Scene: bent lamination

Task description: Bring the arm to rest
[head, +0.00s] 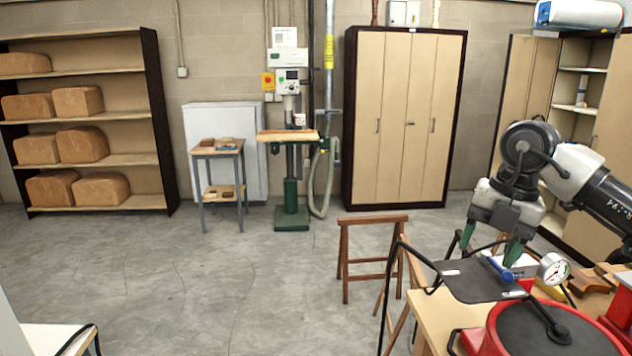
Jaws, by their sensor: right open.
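My right arm comes in from the right edge, and its gripper (490,245) hangs above the cluttered bench (436,312) at the lower right. Its green-tipped fingers point down and stand apart, with nothing seen between them. The fingertips are close over a dark flat panel (468,284) and a blue-handled item (500,268). I cannot tell whether the right fingertip touches the blue item. My left gripper is not in the head view.
A red round vessel with a dark top (490,340) and a dial gauge (553,268) crowd the bench. A wooden trestle (374,220) stands behind it. Shelves (80,145), a drill press (291,195) and a cabinet (405,120) line the wall. The middle floor is clear.

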